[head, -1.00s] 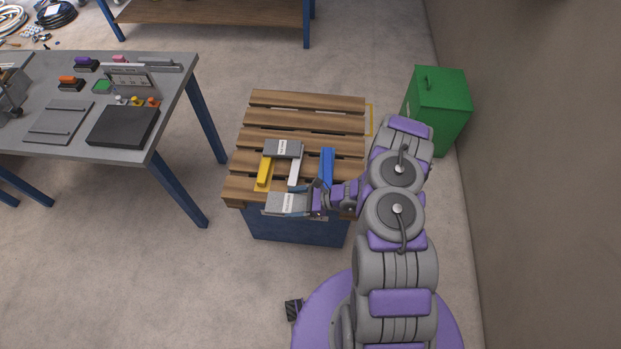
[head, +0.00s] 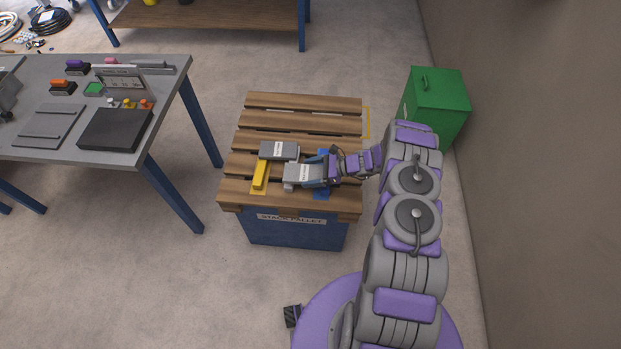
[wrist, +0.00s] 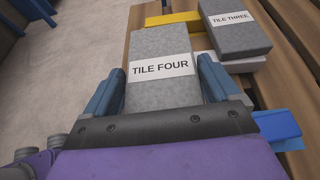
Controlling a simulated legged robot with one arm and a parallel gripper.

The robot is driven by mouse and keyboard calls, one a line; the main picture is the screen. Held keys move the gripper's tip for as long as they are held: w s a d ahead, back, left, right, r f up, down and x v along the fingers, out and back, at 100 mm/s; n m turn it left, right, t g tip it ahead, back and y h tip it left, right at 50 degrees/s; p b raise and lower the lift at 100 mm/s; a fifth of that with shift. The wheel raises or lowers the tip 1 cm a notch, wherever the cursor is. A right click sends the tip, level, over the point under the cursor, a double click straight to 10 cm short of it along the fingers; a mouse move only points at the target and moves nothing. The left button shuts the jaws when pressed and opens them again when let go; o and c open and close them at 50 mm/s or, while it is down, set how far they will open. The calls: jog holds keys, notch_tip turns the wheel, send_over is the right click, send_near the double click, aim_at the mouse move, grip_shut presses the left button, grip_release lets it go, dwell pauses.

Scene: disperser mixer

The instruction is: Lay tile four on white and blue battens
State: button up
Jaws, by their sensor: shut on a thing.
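Tile four (wrist: 160,85) is a grey slab with a white label, gripped between both fingers of my gripper (wrist: 162,88) in the wrist view. In the head view tile four (head: 300,174) is above the pallet, over the white and blue battens' area, with my gripper (head: 318,172) at its right. The white batten (wrist: 245,64) shows only partly beside and beyond the tile. The blue batten (head: 323,191) is mostly hidden under my gripper; its end shows in the wrist view (wrist: 280,127). Tile three (head: 279,150) lies across the yellow batten (head: 261,175) and the white batten.
The wooden pallet (head: 300,122) stands on a blue base labelled stack pallet; its far slats are clear. A green cabinet (head: 436,103) stands right of it. A grey workbench (head: 160,82) with a black pad is at left.

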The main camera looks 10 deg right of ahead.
aim_at(312, 178)
jog(key=f, duration=0.2)
jog(key=f+b, duration=0.1)
jog(key=shift+d+f, duration=0.25)
jog(key=shift+f, duration=0.05)
jog(key=shift+a+r, duration=0.1)
jog(key=shift+r, duration=0.05)
jog(key=shift+a+f, duration=0.15)
jog(key=shift+f, duration=0.1)
jog(key=o, duration=1.2)
